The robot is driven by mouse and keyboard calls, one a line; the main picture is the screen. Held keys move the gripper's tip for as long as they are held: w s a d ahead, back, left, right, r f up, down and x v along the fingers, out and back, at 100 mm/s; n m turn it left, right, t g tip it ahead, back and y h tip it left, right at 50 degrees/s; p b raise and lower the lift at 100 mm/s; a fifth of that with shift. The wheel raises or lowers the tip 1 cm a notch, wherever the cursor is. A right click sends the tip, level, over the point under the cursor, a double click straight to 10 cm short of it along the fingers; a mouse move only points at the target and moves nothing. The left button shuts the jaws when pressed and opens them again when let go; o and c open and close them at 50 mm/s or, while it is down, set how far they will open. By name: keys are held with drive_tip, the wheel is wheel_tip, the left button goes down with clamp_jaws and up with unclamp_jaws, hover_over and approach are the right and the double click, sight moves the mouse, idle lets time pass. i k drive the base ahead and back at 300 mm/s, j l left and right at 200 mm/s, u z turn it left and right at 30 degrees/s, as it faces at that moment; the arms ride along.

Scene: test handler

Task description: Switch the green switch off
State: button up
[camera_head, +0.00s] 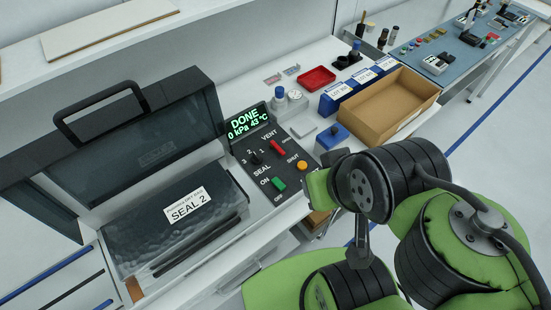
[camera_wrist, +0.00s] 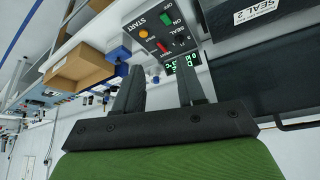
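The green switch (camera_head: 279,183) sits at the near end of the dark control panel (camera_head: 262,171), between the labels ON and OFF. Which side is pressed down cannot be told. It also shows in the wrist view (camera_wrist: 166,19), past my fingers, with the panel upside down. My gripper (camera_wrist: 161,72) is open and empty, its two dark fingers apart. The fingers do not touch the switch. In the head view the fingers cannot be made out; my arm is to the right of the panel.
The panel also bears a red VENT switch (camera_head: 277,147), an orange button (camera_head: 302,165), a black knob (camera_head: 255,158) and a display (camera_head: 247,122) reading DONE. A cardboard box (camera_head: 388,105) and blue bins (camera_head: 335,98) stand behind right.

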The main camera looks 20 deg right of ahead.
sight(279, 184)
drive_tip(key=l+u, duration=0.15)
drive_tip(key=u, duration=0.3)
drive_tip(key=l+u, duration=0.15)
drive_tip(key=u, duration=0.35)
drive_tip(key=l+u, duration=0.15)
drive_tip(key=u, duration=0.3)
drive_tip(key=l+u, duration=0.15)
drive_tip(key=u, duration=0.3)
